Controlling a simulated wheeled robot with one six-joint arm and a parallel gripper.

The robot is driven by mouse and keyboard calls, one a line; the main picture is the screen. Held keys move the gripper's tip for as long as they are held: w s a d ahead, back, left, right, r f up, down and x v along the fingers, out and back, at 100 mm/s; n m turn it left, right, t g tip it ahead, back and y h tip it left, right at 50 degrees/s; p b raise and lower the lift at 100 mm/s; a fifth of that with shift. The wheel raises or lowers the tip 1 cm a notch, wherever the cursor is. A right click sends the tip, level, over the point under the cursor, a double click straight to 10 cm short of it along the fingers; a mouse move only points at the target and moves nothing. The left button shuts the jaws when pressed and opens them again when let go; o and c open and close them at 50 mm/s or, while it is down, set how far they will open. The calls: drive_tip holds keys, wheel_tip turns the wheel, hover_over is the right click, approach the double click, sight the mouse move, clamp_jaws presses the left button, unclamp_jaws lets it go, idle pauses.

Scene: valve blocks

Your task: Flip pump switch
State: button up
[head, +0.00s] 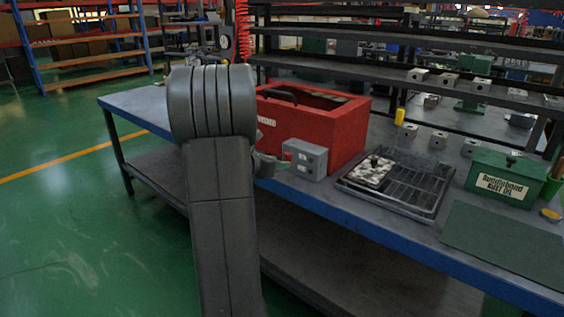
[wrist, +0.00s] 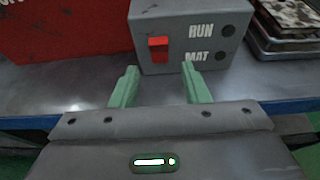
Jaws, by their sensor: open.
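A grey switch box (head: 305,159) stands on the bench near its front edge, just in front of the red toolbox. In the wrist view the box (wrist: 186,20) shows a red rocker switch (wrist: 159,49) on the left of its face, with "RUN" and "MAT" lettering and two dark round spots to the right. My gripper (wrist: 157,78) is open, with green fingers apart and nothing between them. Its fingertips point at the lower front of the box, a short way before it. In the head view my arm hides most of my gripper (head: 275,163).
The red toolbox (head: 338,136) stands behind the box. To the right are a black wire tray (head: 413,187) with a mottled block (head: 371,171) and a green tin (head: 503,179). A green mat (head: 500,240) lies on the bench (head: 345,205). Shelves rise behind.

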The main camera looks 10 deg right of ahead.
sight(288, 159)
drive_tip(key=p+v, duration=0.1)
drive_tip(key=v, duration=0.9)
drive_tip(key=shift+a, duration=0.2)
drive_tip(key=shift+d, duration=0.1)
drive_tip(key=b+x, duration=0.1)
drive_tip(key=x, duration=1.2)
drive_tip(key=shift+d+f+b, duration=0.1)
drive_tip(key=shift+d+b, duration=0.05)
drive_tip(key=shift+b, duration=0.2)
drive_tip(key=shift+w+d+p, duration=0.1)
drive_tip(key=shift+w+p, duration=0.05)
drive_tip(key=shift+p, duration=0.2)
drive_tip(key=shift+f+b, duration=0.1)
drive_tip(key=shift+b, duration=0.4)
